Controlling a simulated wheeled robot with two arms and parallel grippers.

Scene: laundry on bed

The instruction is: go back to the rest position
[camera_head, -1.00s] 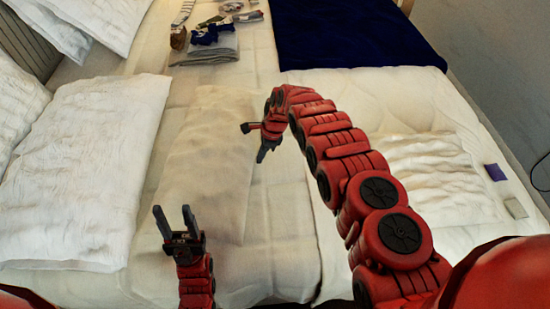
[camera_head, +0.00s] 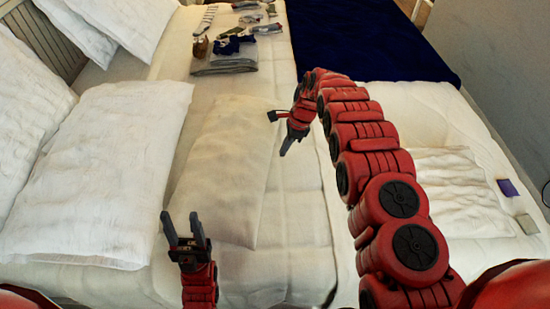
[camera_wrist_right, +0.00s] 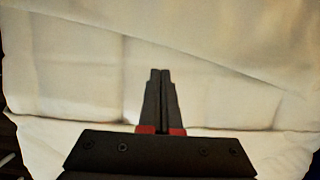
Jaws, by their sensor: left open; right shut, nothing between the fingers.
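My left gripper (camera_head: 187,232) is at the lower left of the head view, fingers pointing up and apart. It is open and empty above the near part of the bed. My right gripper (camera_head: 286,147) is near the middle of the head view, at the end of the long red arm that bends over the bed. In the right wrist view its two fingers (camera_wrist_right: 160,88) are together, with nothing between them and pale bedding below.
Folded grey and blue laundry (camera_head: 225,60) lies at the back. A dark blue blanket (camera_head: 360,40) covers the far right. Small purple (camera_head: 508,188) and grey (camera_head: 526,224) items lie at the right edge.

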